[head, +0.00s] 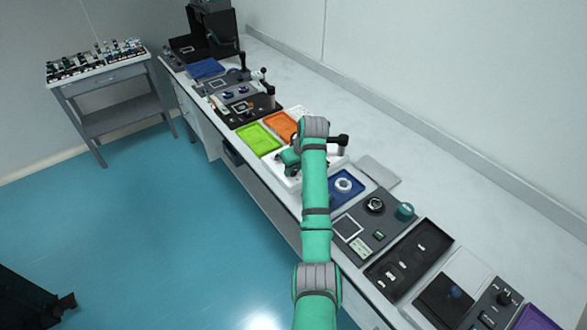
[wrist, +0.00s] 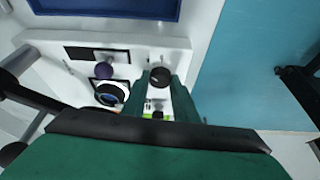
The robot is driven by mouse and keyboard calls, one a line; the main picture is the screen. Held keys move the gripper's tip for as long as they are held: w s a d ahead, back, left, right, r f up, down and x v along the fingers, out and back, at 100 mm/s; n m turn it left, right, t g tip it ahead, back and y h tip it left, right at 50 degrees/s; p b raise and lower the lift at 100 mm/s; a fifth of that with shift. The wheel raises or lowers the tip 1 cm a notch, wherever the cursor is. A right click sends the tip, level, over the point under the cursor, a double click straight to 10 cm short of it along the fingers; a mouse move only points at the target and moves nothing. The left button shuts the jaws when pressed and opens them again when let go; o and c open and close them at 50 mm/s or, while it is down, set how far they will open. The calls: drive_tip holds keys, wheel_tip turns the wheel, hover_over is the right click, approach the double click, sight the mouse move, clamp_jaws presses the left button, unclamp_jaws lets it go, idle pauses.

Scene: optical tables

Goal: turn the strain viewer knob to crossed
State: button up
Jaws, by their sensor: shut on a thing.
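The strain viewer is a white unit (wrist: 150,45) on the bench, seen close in the wrist view and partly hidden by my arm in the head view (head: 282,177). A small round black knob (wrist: 159,77) on it sits between the tips of my green gripper (wrist: 158,84). The fingers are closed on the knob's sides. In the head view my gripper (head: 290,160) is low over the white unit, and the knob cannot be made out there. I cannot read the knob's angle or any marking for crossed.
Beside the knob are a purple ball (wrist: 104,71) and a dark-ringed lens (wrist: 111,93). A blue tray (head: 346,188) lies close to the white unit. Green (head: 257,140) and orange (head: 281,126) trays lie beyond it. Open floor (head: 150,240) is left of the bench.

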drive_tip(key=m, duration=0.2)
drive_tip(key=m+h, duration=0.1)
drive_tip(key=m, duration=0.1)
drive_tip(key=m+h, duration=0.1)
drive_tip(key=shift+a+r+m+t, duration=0.1)
drive_tip(key=shift+a+m+t, duration=0.2)
drive_tip(key=shift+m+t, duration=0.1)
drive_tip(key=shift+m+h, duration=1)
drive_tip(key=shift+m, duration=1.3)
drive_tip(key=o, duration=1.1)
drive_tip(key=shift+c, duration=0.2)
drive_tip(key=v, duration=1)
drive_tip(key=shift+r, duration=0.4)
